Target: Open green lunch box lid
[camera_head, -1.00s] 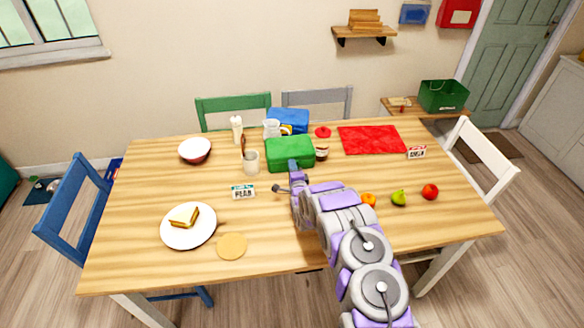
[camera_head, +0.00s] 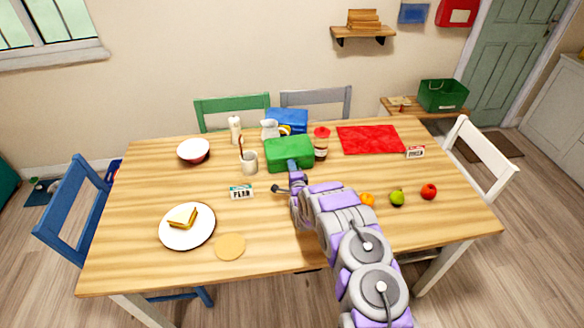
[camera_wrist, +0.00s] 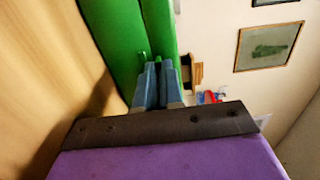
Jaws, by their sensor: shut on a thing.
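The green lunch box (camera_head: 286,150) sits toward the back middle of the table, and its lid looks closed or nearly so in the head view. In the wrist view the green lunch box (camera_wrist: 112,30) fills the upper left, with a dark line between its two halves. My gripper (camera_head: 292,165) is at the front side of the box. In the wrist view my gripper (camera_wrist: 158,68) has its blue-grey fingers close together at a small green tab (camera_wrist: 142,56) on the box front. The exact grip is partly hidden by the fingers.
A blue box (camera_head: 288,118) stands behind the lunch box. A jar (camera_head: 321,149) is close on its right and a mug (camera_head: 249,162) on its left. A red mat (camera_head: 370,139), fruit, plate (camera_head: 187,237) and label stand (camera_head: 241,192) lie around.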

